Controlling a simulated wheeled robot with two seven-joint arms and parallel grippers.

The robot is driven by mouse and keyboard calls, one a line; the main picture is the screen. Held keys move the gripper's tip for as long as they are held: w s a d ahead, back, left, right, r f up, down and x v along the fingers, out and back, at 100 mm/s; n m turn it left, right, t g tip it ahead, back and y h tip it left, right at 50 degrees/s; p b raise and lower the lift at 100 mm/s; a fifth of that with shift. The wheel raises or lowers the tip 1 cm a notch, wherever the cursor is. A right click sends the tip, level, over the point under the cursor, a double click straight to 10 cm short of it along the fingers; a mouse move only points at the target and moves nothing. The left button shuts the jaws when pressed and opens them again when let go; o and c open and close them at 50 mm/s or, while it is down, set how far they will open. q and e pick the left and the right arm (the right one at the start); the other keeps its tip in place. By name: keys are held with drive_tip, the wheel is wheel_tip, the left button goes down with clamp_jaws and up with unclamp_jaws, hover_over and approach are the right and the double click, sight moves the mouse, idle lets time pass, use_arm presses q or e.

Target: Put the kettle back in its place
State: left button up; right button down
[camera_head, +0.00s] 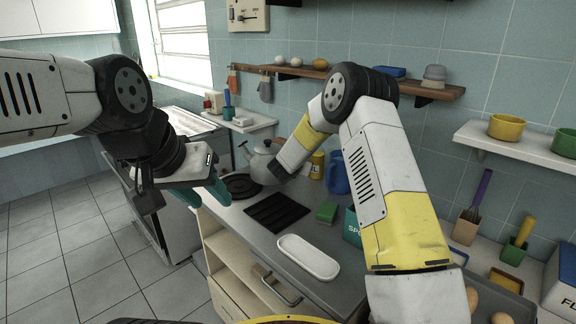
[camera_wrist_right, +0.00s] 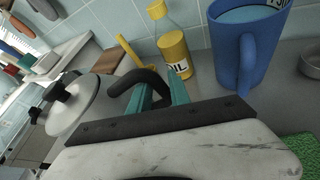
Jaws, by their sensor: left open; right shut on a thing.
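The grey kettle (camera_head: 258,167) is upright at the back of the counter, just behind the round black plate (camera_head: 242,186). My right arm partly covers it. Its pale lid with a black knob (camera_wrist_right: 75,105) shows at the left of the right wrist view. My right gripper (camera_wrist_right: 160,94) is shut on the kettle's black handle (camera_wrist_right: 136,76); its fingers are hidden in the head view. I cannot tell whether the kettle's base touches the counter. My left gripper (camera_head: 213,184) is open and empty, left of the plate and in front of the kettle.
A black ribbed pad (camera_head: 277,212), green sponge (camera_head: 327,212) and white tray (camera_head: 308,257) lie on the counter. The yellow oil bottle (camera_wrist_right: 174,57) and blue jug (camera_wrist_right: 245,50) stand close to the right gripper. A wooden shelf (camera_head: 410,84) hangs above.

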drive_tip(key=shift+w+d+f, duration=0.45)
drive_tip(key=shift+d+f, duration=0.15)
drive_tip(key=shift+d, duration=0.35)
drive_tip(key=shift+w+d+f, duration=0.45)
drive_tip(key=shift+d+f, duration=0.2)
drive_tip(key=shift+d, duration=0.3)
drive_tip(key=shift+w+d+f, duration=0.45)
drive_tip(key=shift+d+f, duration=0.15)
drive_tip(key=shift+d, duration=0.35)
drive_tip(key=c, duration=1.6)
unclamp_jaws()
drive_tip(key=shift+s+f, duration=0.1)
drive_tip(key=shift+f, duration=0.1)
drive_tip(key=shift+c, duration=0.2)
drive_tip(key=o, duration=0.4)
drive_tip(key=shift+o, duration=0.2)
drive_tip(key=shift+r, duration=0.1)
